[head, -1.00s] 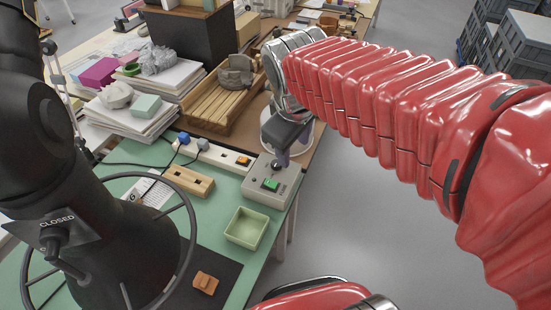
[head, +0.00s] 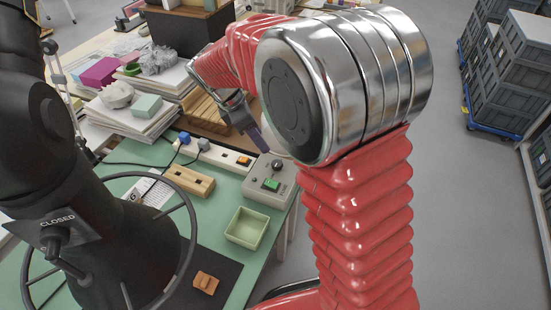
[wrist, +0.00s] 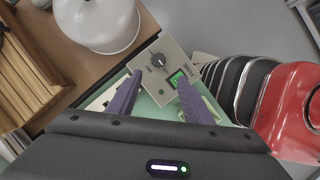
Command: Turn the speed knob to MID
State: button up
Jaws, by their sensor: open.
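The grey control box (head: 270,180) sits at the right edge of the green bench mat. In the head view my gripper (head: 260,143) is just behind and left of the knob, apparently above the bench. The knob's setting and markings are too small to read.
A power strip (head: 215,153) with an orange switch lies left of the box. A green tray (head: 246,228) and a wooden block (head: 188,182) lie on the mat. A white round object (wrist: 97,22) and a slatted wooden tray (wrist: 25,70) stand near my gripper.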

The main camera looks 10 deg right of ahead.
aim_at(277, 163)
jog(key=shift+w+a+f, duration=0.1)
jog(key=shift+w+f, duration=0.05)
jog(key=shift+f, duration=0.05)
jog(key=shift+f, duration=0.1)
jog(key=x, duration=1.3)
jog(key=shift+d+f, duration=0.2)
jog(key=shift+f, duration=0.05)
jog(key=shift+c, duration=0.3)
jog(key=c, duration=0.9)
jog(key=shift+d, duration=0.2)
jog(key=shift+c, duration=0.5)
jog(key=shift+a, duration=0.15)
